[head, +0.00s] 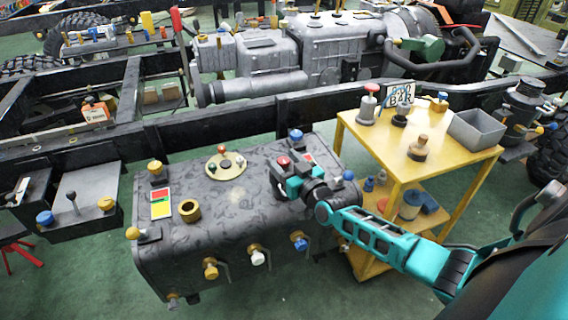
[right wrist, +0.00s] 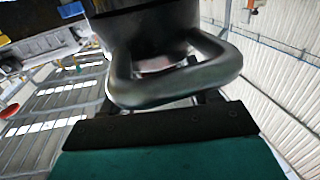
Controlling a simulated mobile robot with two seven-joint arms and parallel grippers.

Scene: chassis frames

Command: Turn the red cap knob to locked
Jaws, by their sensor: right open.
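A knob with a red cap (head: 283,161) stands on top of the dark grey tank (head: 235,215), toward its right end in the head view. My right gripper (head: 282,176) is open at this knob and hides its lower part. I cannot tell whether the fingers touch it. A small plate with red on it (head: 309,158) lies just behind the gripper, partly hidden. The right wrist view shows a dark round body with a looped metal bar (right wrist: 180,85) close in front of the teal gripper housing; I cannot tell what it is. My left gripper is not in view.
Blue knobs (head: 296,135) and a brass ring (head: 189,210) stand on the tank. Several valves (head: 257,254) line its front. A yellow cart (head: 425,171) with a grey bin (head: 476,130) stands close on the right. A black chassis rail (head: 215,124) runs behind.

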